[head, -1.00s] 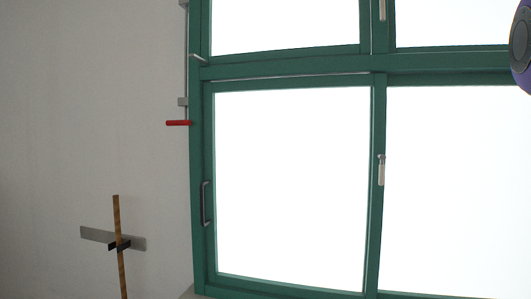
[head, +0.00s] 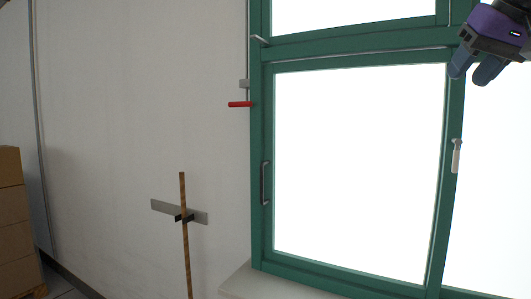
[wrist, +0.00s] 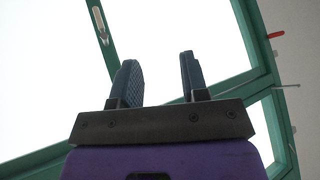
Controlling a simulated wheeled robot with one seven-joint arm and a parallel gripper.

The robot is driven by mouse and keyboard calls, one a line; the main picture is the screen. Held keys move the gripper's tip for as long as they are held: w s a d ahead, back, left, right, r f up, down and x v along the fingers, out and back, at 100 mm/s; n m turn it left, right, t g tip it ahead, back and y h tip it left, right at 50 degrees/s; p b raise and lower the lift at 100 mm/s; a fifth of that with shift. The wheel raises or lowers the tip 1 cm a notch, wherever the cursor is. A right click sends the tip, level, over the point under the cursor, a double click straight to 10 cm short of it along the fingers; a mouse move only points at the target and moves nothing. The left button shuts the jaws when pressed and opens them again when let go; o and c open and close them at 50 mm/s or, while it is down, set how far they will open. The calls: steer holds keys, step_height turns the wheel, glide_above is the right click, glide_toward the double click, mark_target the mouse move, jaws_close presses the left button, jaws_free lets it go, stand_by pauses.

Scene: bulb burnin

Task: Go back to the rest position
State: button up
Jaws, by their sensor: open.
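My gripper (head: 468,72) shows at the upper right of the head view, purple with dark fingers. In the wrist view its two fingers (wrist: 158,85) stand apart with nothing between them. It is raised in front of the green-framed window (head: 257,190), which is also behind it in the wrist view (wrist: 262,40).
A red handle (head: 240,104) sits on a rod beside the window frame. A wooden pole (head: 186,245) with a grey plate stands left of the window. Stacked cardboard boxes (head: 12,210) are at the far left. A pale sill (head: 262,284) lies under the window.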

steer(key=s+a+f+g, duration=0.1)
steer(key=s+f, duration=0.3)
steer(key=f, duration=0.5)
steer(key=s+a+f+n+g, duration=0.1)
steer(key=s+a+f, duration=0.2)
steer(key=f, duration=0.7)
steer(key=s+a+f+g+h, duration=0.1)
steer(key=s+a+f, duration=0.2)
steer(key=s+f, duration=0.3)
step_height(320, 180, down, 3)
steer(key=shift+s+f+n, duration=0.15)
steer(key=shift+s+n, duration=0.1)
steer(key=shift+n, duration=0.15)
steer(key=shift+c, duration=0.2)
